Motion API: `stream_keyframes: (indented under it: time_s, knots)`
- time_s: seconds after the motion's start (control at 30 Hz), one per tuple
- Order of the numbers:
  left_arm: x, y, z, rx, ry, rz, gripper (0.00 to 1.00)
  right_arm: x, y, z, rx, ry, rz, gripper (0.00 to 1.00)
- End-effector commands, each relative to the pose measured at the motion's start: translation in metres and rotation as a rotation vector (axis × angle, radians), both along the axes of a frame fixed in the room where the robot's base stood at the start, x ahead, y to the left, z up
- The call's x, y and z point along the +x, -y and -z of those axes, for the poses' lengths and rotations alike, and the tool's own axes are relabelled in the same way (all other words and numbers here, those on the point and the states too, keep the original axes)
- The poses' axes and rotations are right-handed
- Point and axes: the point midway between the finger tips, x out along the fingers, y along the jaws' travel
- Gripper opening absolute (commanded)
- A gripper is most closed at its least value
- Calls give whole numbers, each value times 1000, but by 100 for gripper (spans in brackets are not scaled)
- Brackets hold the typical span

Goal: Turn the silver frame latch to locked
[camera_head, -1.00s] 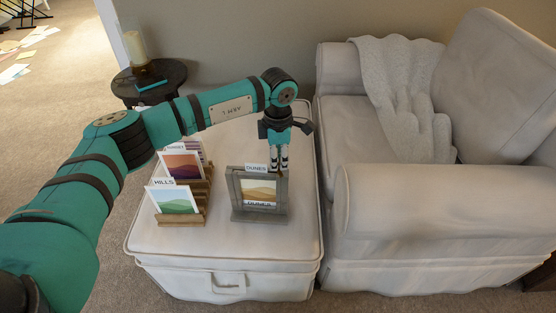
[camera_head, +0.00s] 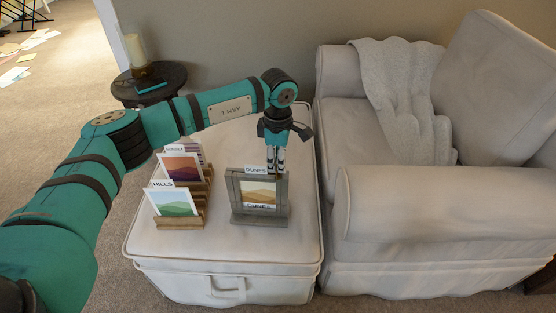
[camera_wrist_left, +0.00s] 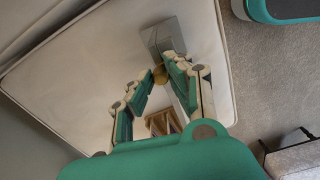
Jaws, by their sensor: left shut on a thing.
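The grey-silver frame (camera_head: 236,205) stands upright on the ottoman, holding a dunes picture (camera_head: 258,192) with "DUNES" labels. It also shows in the left wrist view (camera_wrist_left: 172,32). My left gripper (camera_head: 276,172) points down at the frame's top right, its fingertips just behind the top edge. In the left wrist view, my fingers (camera_wrist_left: 158,74) close around a small brass-coloured piece beside the frame, which I take for the latch (camera_wrist_left: 160,76). The fingers mostly cover it, so its turned position cannot be read. The right gripper is not in view.
A wooden rack (camera_head: 183,219) with hills and sunset cards stands left of the frame on the ottoman (camera_head: 225,258). An armchair (camera_head: 430,215) with a grey throw is close on the right. A round dark side table (camera_head: 160,92) with a candle stands behind left.

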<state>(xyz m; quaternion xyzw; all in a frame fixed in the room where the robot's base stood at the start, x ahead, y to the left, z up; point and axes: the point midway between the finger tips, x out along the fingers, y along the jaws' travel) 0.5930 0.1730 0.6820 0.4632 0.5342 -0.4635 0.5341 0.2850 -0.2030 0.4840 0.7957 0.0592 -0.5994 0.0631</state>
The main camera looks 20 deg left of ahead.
Motion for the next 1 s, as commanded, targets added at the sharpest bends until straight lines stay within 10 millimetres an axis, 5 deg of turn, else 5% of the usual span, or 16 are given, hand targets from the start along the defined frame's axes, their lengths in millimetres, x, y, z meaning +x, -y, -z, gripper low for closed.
stream_keyframes:
  time_s: [0.03,0.07,0.23,0.63,1.0]
  knots:
    - [0,0,0,0,0,-1,0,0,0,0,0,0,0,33]
    - [0,0,0,0,1,-1,18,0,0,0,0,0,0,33]
    - [0,0,0,0,1,-2,40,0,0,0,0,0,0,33]
    - [1,0,-11,-1,2,-2,40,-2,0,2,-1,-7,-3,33]
    - [1,0,-86,-1,4,-2,40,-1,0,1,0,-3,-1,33]
